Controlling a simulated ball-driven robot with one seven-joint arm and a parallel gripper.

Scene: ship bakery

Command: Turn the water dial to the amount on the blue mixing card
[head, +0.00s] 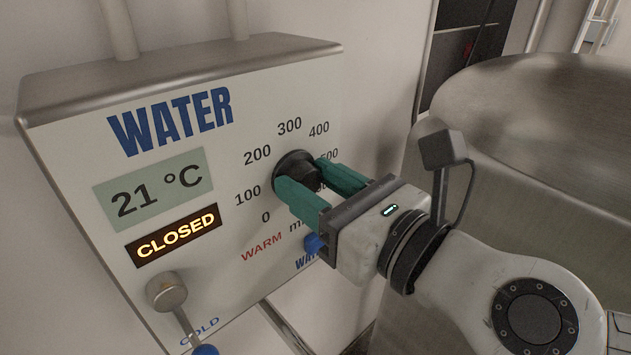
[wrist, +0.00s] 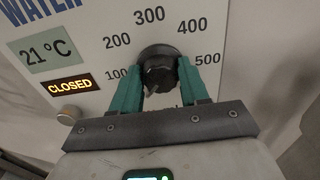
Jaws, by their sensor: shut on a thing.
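In the wrist view the dial (wrist: 159,72) shows between the green fingers (wrist: 159,82). Its pointer mark cannot be made out, so its setting is unclear. The blue mixing card is not in view.
The panel's display (head: 155,190) reads 21 °C and a lit sign (head: 175,236) reads CLOSED. A metal lever (head: 168,292) is at the panel's lower left. A large metal bowl (head: 540,120) stands on the right.

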